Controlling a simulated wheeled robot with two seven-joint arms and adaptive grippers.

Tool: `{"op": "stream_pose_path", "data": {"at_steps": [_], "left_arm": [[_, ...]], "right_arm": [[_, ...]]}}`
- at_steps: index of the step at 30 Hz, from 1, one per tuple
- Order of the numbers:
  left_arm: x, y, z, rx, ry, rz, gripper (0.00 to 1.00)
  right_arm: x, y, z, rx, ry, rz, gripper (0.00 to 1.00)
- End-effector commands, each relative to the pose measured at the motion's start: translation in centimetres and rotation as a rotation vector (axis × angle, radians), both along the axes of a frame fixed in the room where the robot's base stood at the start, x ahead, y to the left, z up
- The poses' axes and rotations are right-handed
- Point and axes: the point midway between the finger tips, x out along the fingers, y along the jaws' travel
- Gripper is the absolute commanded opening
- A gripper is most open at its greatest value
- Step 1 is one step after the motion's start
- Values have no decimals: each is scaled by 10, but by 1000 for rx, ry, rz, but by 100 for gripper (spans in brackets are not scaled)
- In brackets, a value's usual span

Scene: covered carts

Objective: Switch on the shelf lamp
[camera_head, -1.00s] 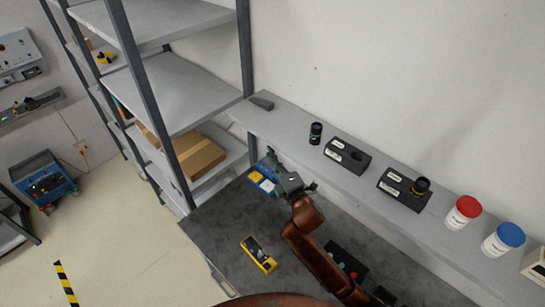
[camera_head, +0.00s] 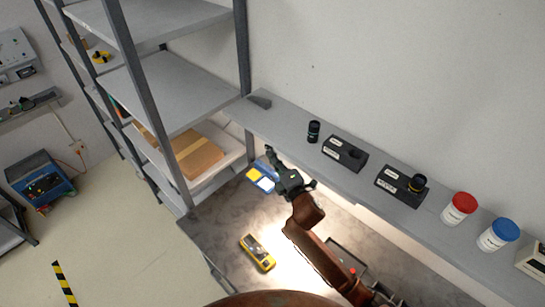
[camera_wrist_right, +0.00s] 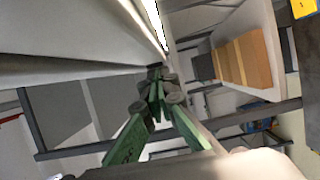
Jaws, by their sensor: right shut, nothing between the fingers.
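The shelf lamp shows in the wrist view as a bright white strip (camera_wrist_right: 154,22) along the underside of the shelf. It is lit, and its light falls on the bench below in the head view. My right gripper (camera_head: 270,153) is by the shelf's front edge near its left end; its fingers (camera_wrist_right: 155,84) are together and empty in the wrist view. They point along the shelf's underside, close to the far end of the strip. I cannot tell whether they touch anything. The lamp's switch cannot be made out. My left gripper is not in view.
The wall shelf (camera_head: 285,125) carries a black cylinder (camera_head: 314,131), two black blocks and red- and blue-lidded jars. On the grey bench (camera_head: 215,228) lie a yellow meter (camera_head: 257,252) and a blue-yellow item (camera_head: 262,178). A rack with a cardboard box (camera_head: 195,153) stands left.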

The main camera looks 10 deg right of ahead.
Motion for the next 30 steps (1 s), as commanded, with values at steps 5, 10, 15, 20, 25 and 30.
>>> {"op": "stream_pose_path", "data": {"at_steps": [5, 10, 15, 20, 25, 30], "left_arm": [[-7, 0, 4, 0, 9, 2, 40], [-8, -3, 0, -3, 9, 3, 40], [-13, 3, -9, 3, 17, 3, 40], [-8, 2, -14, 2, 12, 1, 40], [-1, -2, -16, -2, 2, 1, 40], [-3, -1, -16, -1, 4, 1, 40]], "right_arm": [[-10, 16, 8, -4, -13, 1, 0], [-35, 22, 1, -7, -6, 3, 0], [-69, 4, -1, -5, -3, 7, 0], [-92, -10, -1, -4, -1, 6, 0], [-104, -16, 0, -2, -1, 7, 0], [-106, -18, 1, -2, -1, 6, 0]]}}
